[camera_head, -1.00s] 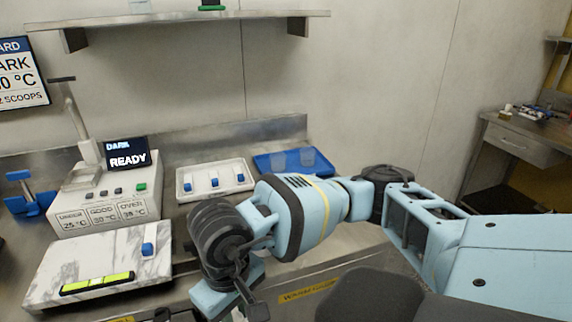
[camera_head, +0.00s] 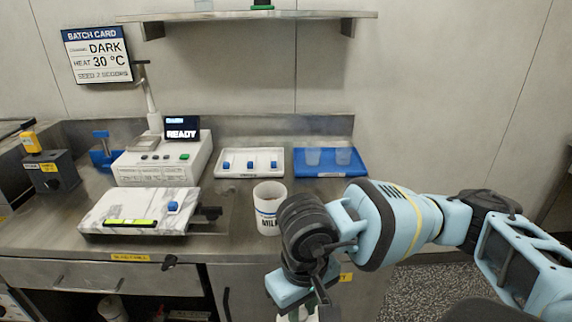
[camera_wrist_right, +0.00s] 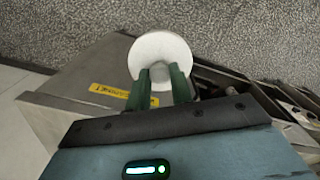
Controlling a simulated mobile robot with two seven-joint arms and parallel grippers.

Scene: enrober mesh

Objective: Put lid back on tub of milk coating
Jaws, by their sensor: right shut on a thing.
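The milk tub (camera_head: 269,222) is a white cylinder with dark MILK lettering. It stands upright on the steel counter in the head view, with no lid on it, just left of my right arm's wrist. My right gripper (camera_wrist_right: 161,76) is shut on a round white lid (camera_wrist_right: 161,50) in the right wrist view, with its two green fingers at the lid's near side. In the head view the right gripper hangs at the bottom edge, in front of and lower than the tub, mostly cut off. My left gripper is not in view.
A marble slab (camera_head: 108,208) with a green-yellow strip lies left of the tub. Behind are a white machine (camera_head: 150,168) reading READY, a white tray (camera_head: 265,171) and a blue tray (camera_head: 358,168) with clear cups. A batch card (camera_head: 97,55) hangs on the wall.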

